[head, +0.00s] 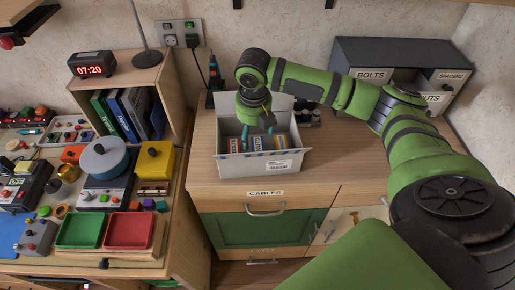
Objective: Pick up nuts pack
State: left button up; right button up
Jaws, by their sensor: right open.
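A white open carton (233,170) stands on the wooden cabinet top, with several small labelled packs inside. One pack (257,144) has a blue and pale label, and another pack (281,142) to its right looks orange. The labels are too small to read, so I cannot tell which is the nuts pack. My right gripper (258,131) points down into the carton, open, with its fingertips at the packs. I cannot tell whether the fingers touch a pack. My left gripper is not in view.
A grey drawer unit (395,55) marked BOLTS, NUTS and SPACERS stands behind my right arm. A dark upright tool (213,73) stands behind the carton. A crowded bench with a green tray (80,230) and a red tray (128,230) is at left.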

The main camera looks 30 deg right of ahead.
aim_at(255, 144)
jog(key=shift+s+a+f, duration=0.1)
jog(key=shift+f, duration=0.65)
jog(key=f, duration=0.1)
jog(key=f+p, duration=0.1)
jog(key=f, duration=0.1)
jog(key=d+f+p, duration=0.1)
jog(key=f, duration=0.1)
jog(key=shift+w+f, duration=0.15)
jog(key=shift+w, duration=0.25)
jog(key=shift+w+d+f, duration=0.1)
jog(key=shift+w+f, duration=0.05)
jog(key=shift+f, duration=0.45)
jog(key=c, duration=1.2)
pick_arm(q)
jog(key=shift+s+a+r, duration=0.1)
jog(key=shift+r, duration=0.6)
pick_arm(e)
jog(key=shift+r, duration=0.1)
jog(key=shift+c, duration=0.8)
